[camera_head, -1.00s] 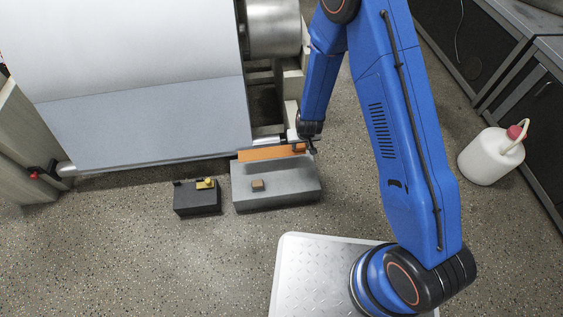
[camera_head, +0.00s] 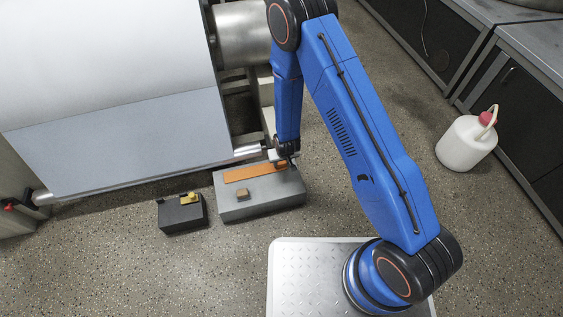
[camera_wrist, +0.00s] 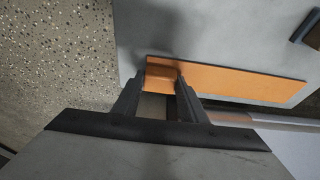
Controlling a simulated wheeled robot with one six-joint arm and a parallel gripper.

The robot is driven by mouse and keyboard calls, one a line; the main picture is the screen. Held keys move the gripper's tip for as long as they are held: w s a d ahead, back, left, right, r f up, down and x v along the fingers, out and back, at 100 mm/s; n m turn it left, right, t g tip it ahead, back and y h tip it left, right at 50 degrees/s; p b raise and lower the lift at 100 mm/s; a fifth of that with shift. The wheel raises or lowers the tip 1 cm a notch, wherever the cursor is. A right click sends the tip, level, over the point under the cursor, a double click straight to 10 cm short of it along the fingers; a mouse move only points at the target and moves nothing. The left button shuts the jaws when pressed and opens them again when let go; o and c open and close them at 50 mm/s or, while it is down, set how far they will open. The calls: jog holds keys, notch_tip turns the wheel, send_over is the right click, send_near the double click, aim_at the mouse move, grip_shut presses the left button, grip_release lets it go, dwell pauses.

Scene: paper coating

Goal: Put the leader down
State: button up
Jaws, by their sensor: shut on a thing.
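The leader looks to be the flat orange strip (camera_head: 250,173) with a small raised orange grip at its right end. It lies flat along the far part of the grey block's top (camera_head: 265,197), apparently touching it or just above it. In the wrist view the strip (camera_wrist: 240,84) stretches right from my gripper. My gripper (camera_head: 287,159) is at the strip's right end. In the wrist view its two fingers (camera_wrist: 160,90) are shut on the orange grip.
A small brown block (camera_head: 242,194) sits on the grey block's near part. A black box (camera_head: 180,215) with a yellow piece (camera_head: 190,198) stands to the left. The large white paper roll (camera_head: 110,90) and a metal bar (camera_head: 140,173) lie behind. A white jug (camera_head: 466,146) stands right.

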jog(key=shift+f, duration=0.1)
jog(key=o, duration=1.1)
jog(key=v, duration=1.2)
jog(key=shift+r, duration=0.2)
